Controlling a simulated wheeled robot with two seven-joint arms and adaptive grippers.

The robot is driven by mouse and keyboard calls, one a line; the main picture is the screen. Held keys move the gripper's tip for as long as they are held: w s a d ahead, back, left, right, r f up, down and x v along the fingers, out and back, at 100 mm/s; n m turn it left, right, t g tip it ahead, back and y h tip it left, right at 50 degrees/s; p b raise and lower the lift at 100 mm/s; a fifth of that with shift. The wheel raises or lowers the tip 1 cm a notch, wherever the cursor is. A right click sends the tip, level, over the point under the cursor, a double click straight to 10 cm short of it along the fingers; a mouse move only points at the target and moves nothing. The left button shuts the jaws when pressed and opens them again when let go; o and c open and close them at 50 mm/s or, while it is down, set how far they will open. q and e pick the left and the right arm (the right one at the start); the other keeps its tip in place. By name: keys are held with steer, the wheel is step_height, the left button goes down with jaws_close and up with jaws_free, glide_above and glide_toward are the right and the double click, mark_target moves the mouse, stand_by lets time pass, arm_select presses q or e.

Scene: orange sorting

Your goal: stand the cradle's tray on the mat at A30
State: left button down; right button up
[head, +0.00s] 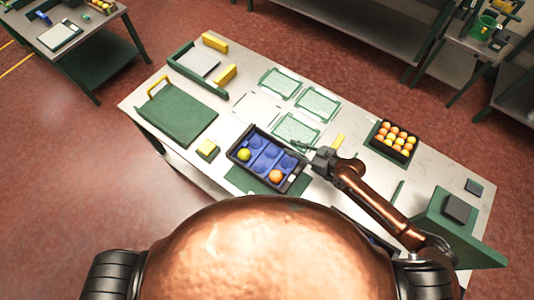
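A black tray (241,142) with a blue pocketed insert stands at the front middle of the table, over a dark green base (245,182) that may be the cradle. A yellow-green fruit (244,154) lies in its left end and an orange fruit (275,176) near its front right. Three green-bordered pale mats (280,84), (317,104), (297,130) and a plain white mat (257,108) lie behind it. No A30 label is readable. My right gripper (311,151) is at the tray's right end; its fingers are too small to judge grip. My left gripper is out of view.
A dark crate (374,136) of orange fruit stands at the right. A green board with a yellow handle (180,115), a green frame with yellow blocks (180,70) and a yellow-topped block (207,149) are at the left. A green stand (440,225) is at the far right.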

mark_target(278, 142)
steer(key=shift+w+f+b, duration=0.2)
steer(key=shift+f+b, duration=0.15)
steer(key=shift+f, duration=0.25)
steer(key=shift+w+a+f, duration=0.1)
steer(key=shift+w+a, duration=0.05)
steer(key=shift+w, duration=0.05)
steer(key=p+x, duration=0.1)
steer(key=x, duration=0.6)
steer(key=shift+w+a, duration=0.2)
steer(key=shift+w, duration=0.05)
jaws_close()
